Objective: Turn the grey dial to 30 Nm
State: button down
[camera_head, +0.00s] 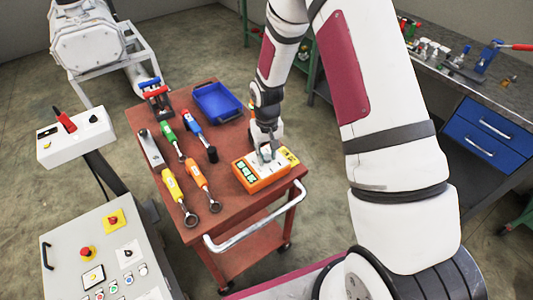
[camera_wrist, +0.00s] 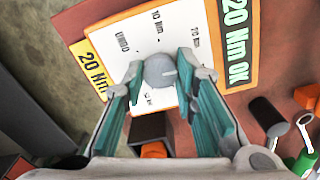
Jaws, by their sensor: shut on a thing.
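The grey dial (camera_wrist: 160,70) sits on the white face of an orange box (camera_head: 258,184), which stands on the red cart's near right part. My gripper (camera_wrist: 161,66) is shut on the dial, one finger on each side of it. A green label (camera_wrist: 237,45) reads "20 Nm OK".
A yellow label (camera_wrist: 88,68) reading "20 Nm" is beside the white face. Several coloured tools, including a yellow-handled wrench (camera_head: 174,188), lie left of the box on the cart (camera_head: 228,222). A blue tray (camera_head: 216,102) is behind. A control cabinet (camera_head: 60,240) stands left.

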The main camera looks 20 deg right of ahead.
aim_at(267, 157)
jog(key=shift+m, duration=2.1)
jog(key=c, duration=1.3)
grip_release()
notch_tip(267, 157, up, 12)
